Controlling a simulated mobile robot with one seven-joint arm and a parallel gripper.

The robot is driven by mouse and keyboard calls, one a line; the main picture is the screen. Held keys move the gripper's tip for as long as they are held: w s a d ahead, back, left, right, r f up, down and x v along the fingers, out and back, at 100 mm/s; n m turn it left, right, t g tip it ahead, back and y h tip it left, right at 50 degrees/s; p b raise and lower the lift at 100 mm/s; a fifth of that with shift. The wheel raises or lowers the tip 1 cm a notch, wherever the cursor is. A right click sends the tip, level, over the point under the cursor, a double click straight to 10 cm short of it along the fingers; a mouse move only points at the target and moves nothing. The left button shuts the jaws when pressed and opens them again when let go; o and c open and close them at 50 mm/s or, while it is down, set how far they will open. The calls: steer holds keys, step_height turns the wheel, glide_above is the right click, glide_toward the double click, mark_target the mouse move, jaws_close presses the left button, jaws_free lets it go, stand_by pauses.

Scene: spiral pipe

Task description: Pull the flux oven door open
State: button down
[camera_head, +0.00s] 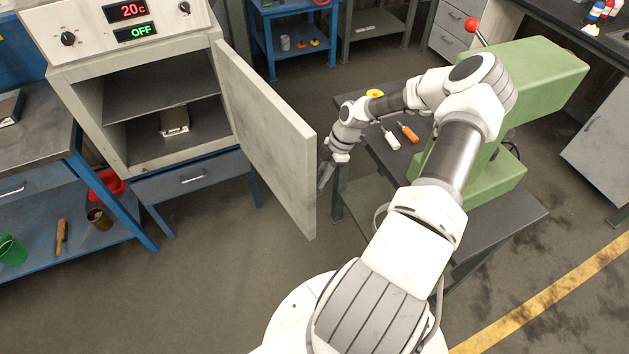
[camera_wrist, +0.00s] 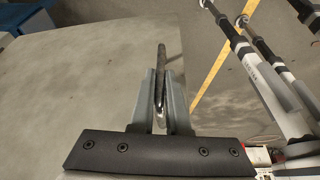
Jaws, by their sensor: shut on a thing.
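The flux oven (camera_head: 135,90) stands at the left in the head view, with its inside in plain sight. Its thick grey door (camera_head: 265,125) is swung wide open and stands out from the oven's right side. My gripper (camera_head: 324,177) is at the door's free edge, on the outer face, partly hidden by the door. In the wrist view my gripper (camera_wrist: 161,98) is shut on the metal door handle (camera_wrist: 161,60), a bar between the two fingers. The door's outer face (camera_wrist: 75,90) fills the left of that view.
A metal box (camera_head: 174,121) sits inside the oven. The oven's display panel (camera_head: 125,22) reads 20c and OFF. The floor (camera_head: 230,270) before the oven is clear.

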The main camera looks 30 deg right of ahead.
steer(key=shift+w, duration=0.1)
steer(key=c, duration=0.9)
jaws_free()
steer(key=shift+d, duration=0.1)
steer(key=b+v, duration=0.1)
steer(key=v, duration=1.6)
steer(key=shift+r, duration=0.25)
